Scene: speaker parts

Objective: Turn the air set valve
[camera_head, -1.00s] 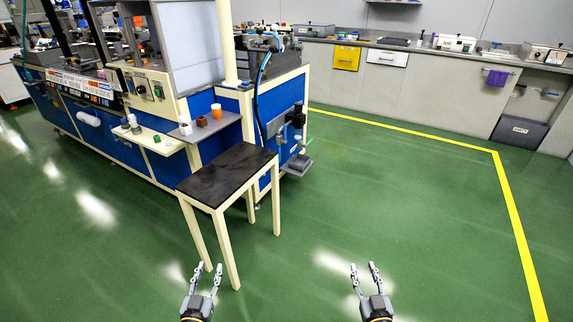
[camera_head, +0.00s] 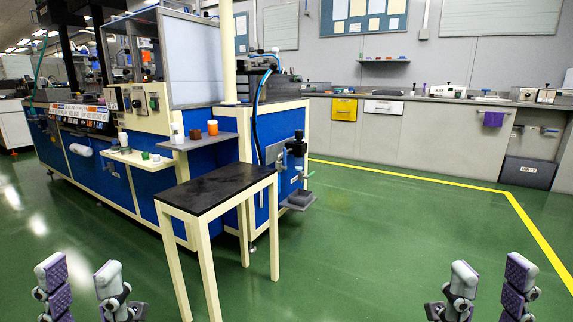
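A dark air unit (camera_head: 296,148) with a black top is mounted on the right end face of the blue machine. It looks like the air set. A small green lever (camera_head: 311,173) sticks out to its right, possibly the valve; its exact setting is too small to tell. My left gripper (camera_head: 82,275) is at the lower left, fingers spread and empty. My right gripper (camera_head: 490,275) is at the lower right, fingers spread and empty. Both are well apart from the air unit and touch nothing.
A black-topped table (camera_head: 220,188) with cream legs stands in front of the machine (camera_head: 222,155), left of the air unit. A shelf (camera_head: 200,141) holds small cups. Green floor (camera_head: 385,235) is clear to the right, with a yellow line (camera_head: 400,175) before the grey counter (camera_head: 400,130).

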